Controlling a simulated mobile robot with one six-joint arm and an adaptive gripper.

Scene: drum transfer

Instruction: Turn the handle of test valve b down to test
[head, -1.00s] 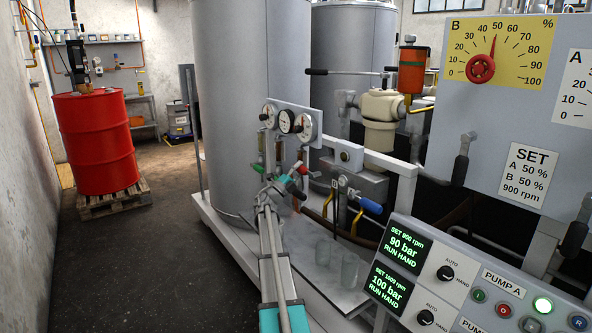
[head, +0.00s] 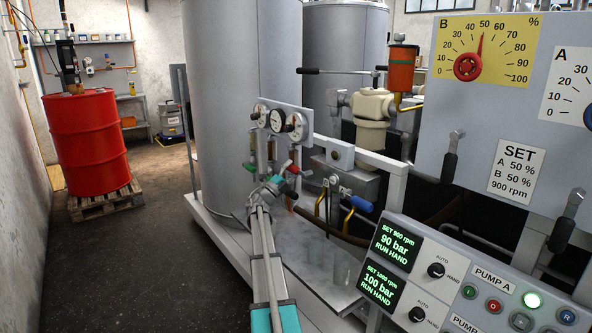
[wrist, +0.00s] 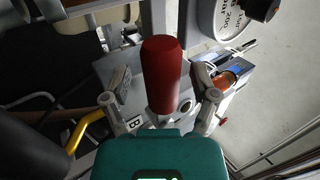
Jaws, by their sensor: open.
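The red handle of test valve b (wrist: 162,75) stands up in the middle of the wrist view. A small plate marked B (wrist: 136,124) shows beside its lower end. My gripper (wrist: 160,97) is open, with one finger on each side of the handle's lower part. I cannot tell whether either finger touches it. In the head view my gripper (head: 276,183) is at the valve block below the gauges, and the red handle (head: 293,169) shows just to its right. The valve body is mostly hidden by my gripper.
Pressure gauges (head: 275,121) sit just above my gripper. A blue handle (head: 361,204) is to the right, above a glass beaker (head: 342,266). The control panel (head: 455,280) fills the lower right. A red drum (head: 87,145) stands on a pallet at the left, with open floor between.

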